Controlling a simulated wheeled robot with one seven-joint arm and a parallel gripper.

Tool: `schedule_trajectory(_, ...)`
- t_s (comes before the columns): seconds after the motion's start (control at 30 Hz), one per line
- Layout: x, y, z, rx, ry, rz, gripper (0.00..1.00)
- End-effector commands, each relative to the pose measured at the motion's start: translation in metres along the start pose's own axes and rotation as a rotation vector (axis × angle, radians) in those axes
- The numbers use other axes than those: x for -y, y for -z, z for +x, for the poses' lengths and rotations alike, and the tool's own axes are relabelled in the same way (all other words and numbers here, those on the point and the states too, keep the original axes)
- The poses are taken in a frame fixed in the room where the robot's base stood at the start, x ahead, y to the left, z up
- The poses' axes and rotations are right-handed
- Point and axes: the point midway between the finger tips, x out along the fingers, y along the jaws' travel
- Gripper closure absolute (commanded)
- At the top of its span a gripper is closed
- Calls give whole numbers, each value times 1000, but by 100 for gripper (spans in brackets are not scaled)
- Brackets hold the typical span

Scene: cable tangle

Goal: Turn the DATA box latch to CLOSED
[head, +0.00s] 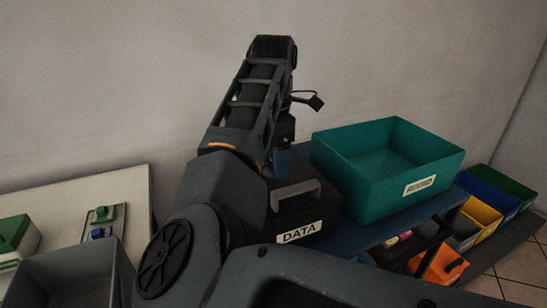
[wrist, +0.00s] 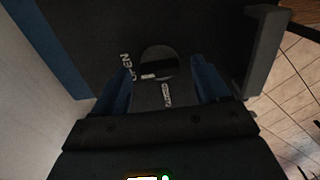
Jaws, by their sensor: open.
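The black DATA box (head: 325,213) stands right of my arm in the head view, with a white DATA label and a grey handle (head: 297,192). In the wrist view its dark face shows a round latch (wrist: 160,58) with a dark bar across it and a small white mark at its lower left. The OPEN label (wrist: 126,66) is left of the latch and the CLOSED label (wrist: 166,95) below it. My gripper (wrist: 162,70) is open, its blue fingers on either side of the latch. Contact cannot be told. The head view hides the latch behind my arm.
A teal bin (head: 385,165) stands close to the right of the box on a blue surface (head: 345,238). Small coloured bins (head: 480,215) are further right. A grey bin (head: 75,280) and a pale board with green parts (head: 130,190) are at left. The handle (wrist: 262,55) rises right of my fingers.

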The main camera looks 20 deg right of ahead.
Motion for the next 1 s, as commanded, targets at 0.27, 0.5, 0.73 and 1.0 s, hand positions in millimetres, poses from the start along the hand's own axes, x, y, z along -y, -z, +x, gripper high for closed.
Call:
schedule_trajectory(0.27, 0, 0, 4, 1, 0, 0, 26)
schedule_trajectory(0.5, 0, 0, 3, 1, 0, 0, 44)
schedule_trajectory(0.73, 0, 0, 3, 1, 0, 0, 66)
schedule_trajectory(1.0, 0, 0, 3, 1, 0, -2, 82)
